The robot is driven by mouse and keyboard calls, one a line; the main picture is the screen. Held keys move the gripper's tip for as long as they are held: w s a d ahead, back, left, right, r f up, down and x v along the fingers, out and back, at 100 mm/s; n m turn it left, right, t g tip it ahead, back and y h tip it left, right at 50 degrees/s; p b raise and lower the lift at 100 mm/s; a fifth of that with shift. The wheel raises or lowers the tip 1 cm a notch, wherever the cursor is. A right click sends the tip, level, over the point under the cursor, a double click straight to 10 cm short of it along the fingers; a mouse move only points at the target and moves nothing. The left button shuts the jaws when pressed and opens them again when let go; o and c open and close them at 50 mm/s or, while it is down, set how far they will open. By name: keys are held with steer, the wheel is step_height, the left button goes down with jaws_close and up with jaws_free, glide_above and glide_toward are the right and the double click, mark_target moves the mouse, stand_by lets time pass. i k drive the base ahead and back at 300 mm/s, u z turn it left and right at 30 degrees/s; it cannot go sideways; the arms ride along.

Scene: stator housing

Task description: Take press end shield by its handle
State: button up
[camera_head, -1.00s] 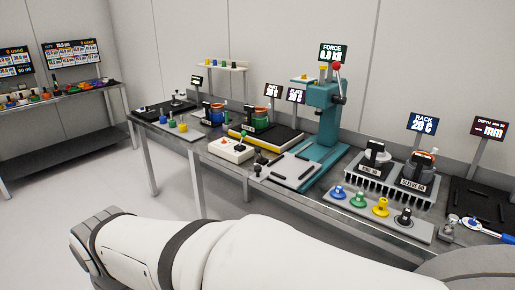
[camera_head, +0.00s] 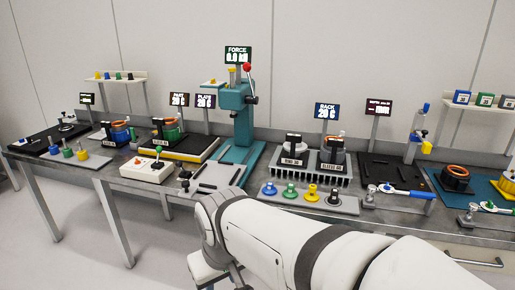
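A row of handled tools stands on a grey tray (camera_head: 345,209) at the front middle of the bench: one blue (camera_head: 269,189), one green (camera_head: 290,190), one yellow (camera_head: 311,192) and one black (camera_head: 334,196). I cannot tell which of them, if any, is the press end shield. The teal press (camera_head: 237,115) stands behind and to the left, its display reading about 0.0 force. My white arm crosses the lower right and bends down at the bottom; my gripper's fingers do not show.
A finned rack (camera_head: 330,178) with two labelled blocks stands behind the tray. A white control box (camera_head: 147,169) and a yellow-edged plate (camera_head: 192,155) are to the left. A black mat (camera_head: 385,168) lies right of the rack. Floor (camera_head: 80,255) at lower left is clear.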

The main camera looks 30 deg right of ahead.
mark_target(292, 153)
steer(key=z, duration=1.6)
steer(key=i, duration=1.6)
steer(key=z, duration=0.05)
